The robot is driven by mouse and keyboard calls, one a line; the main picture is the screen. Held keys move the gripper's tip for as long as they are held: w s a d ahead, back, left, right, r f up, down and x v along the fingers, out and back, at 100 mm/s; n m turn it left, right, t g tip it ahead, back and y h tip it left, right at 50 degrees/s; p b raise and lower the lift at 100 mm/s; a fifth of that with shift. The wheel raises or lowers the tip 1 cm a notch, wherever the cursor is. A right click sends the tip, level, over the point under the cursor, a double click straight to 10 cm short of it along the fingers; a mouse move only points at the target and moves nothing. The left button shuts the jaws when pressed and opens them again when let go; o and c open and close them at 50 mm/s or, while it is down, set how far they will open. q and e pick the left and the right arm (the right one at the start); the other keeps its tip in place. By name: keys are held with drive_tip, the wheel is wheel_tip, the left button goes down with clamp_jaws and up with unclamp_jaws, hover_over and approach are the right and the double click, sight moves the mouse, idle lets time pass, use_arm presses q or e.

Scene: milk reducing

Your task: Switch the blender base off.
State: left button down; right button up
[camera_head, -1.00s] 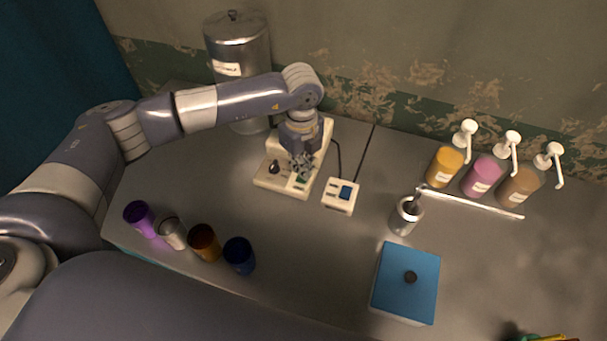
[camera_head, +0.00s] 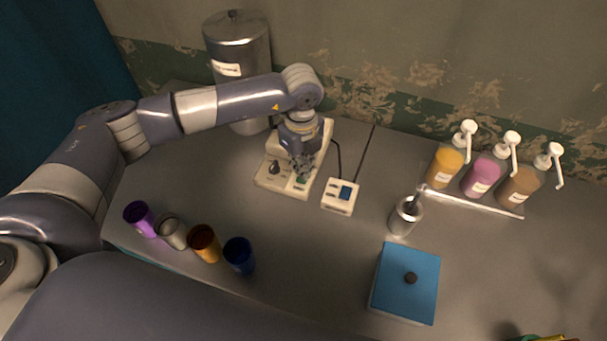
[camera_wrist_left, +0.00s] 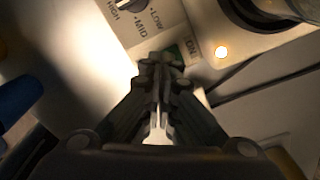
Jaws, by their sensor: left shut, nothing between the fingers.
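The cream blender base (camera_head: 268,182) stands on the grey counter below my left arm. Its front panel shows a dark speed knob (camera_head: 274,167), marked LOW, MID and HIGH in the left wrist view. My left gripper (camera_head: 302,178) points down at the panel, shut and empty. In the left wrist view its closed fingertips (camera_wrist_left: 161,62) overlap the green switch and partly hide it; I cannot tell whether they touch it. My right gripper is out of view.
A white box with a blue panel (camera_head: 339,196) sits right of the base, with a cable behind. Several cups, such as the blue cup (camera_head: 240,256), stand at the front left. A metal canister (camera_head: 238,50) stands behind; a blue-lidded box (camera_head: 405,285) is at front right.

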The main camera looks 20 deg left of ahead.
use_arm(q)
drive_tip(key=shift+f+b, duration=1.15)
drive_tip(key=shift+f, duration=0.3)
idle(0.5)
drive_tip(key=shift+s+r, duration=0.1)
drive_tip(key=shift+r, duration=0.05)
drive_tip(key=shift+r+p, duration=0.75)
drive_tip(key=shift+r, duration=0.15)
drive_tip(key=shift+r+p, duration=1.45)
drive_tip(key=shift+r, duration=1.1)
drive_tip(key=shift+f, duration=0.1)
